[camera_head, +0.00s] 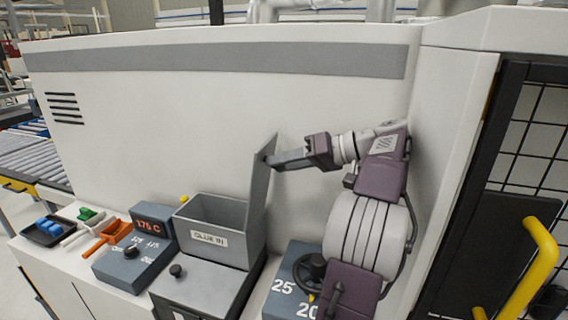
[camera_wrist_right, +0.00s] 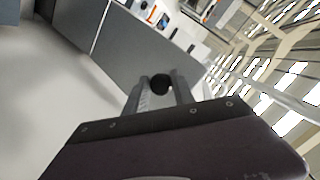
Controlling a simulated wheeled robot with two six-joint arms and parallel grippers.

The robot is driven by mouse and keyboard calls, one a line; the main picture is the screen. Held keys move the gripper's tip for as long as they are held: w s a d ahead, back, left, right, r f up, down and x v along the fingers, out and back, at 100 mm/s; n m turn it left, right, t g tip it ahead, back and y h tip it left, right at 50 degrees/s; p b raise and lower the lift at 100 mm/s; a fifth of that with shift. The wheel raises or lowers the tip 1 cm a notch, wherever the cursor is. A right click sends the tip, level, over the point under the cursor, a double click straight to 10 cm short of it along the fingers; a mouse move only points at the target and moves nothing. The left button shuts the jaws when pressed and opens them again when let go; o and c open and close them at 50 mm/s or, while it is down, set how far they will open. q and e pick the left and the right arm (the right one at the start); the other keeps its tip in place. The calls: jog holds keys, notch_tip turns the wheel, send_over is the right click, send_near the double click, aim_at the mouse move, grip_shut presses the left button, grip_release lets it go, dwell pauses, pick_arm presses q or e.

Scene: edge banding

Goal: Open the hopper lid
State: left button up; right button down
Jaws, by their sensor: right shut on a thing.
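The hopper (camera_head: 232,256) is a grey open-topped box labelled GLUE IN. Its grey lid (camera_head: 257,205) stands up, close to vertical, along the box's right edge, so the hopper mouth is uncovered. My right gripper (camera_head: 270,161) reaches in from the right and is shut at the lid's upper part. In the right wrist view, a round black knob (camera_wrist_right: 160,84) sits between the two fingers (camera_wrist_right: 158,92), with the grey lid panel (camera_wrist_right: 140,50) beyond it. In the head view the knob is hidden by the fingers. My left gripper is not in view.
Orange (camera_head: 108,234) and green (camera_head: 86,214) tools and a black tray (camera_head: 48,231) lie further left. A handwheel (camera_head: 310,270) is at right. A white machine wall (camera_head: 160,120) rises behind.

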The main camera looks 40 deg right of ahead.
jog(key=shift+f, duration=0.3)
jog(key=c, duration=1.3)
grip_release()
jog(key=shift+c, duration=0.2)
jog(key=shift+o, duration=1.4)
jog(key=shift+w+d, duration=0.1)
jog(key=shift+w, duration=0.05)
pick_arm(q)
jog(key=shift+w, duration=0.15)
pick_arm(e)
jog(key=shift+r, duration=0.1)
jog(key=shift+w, duration=0.1)
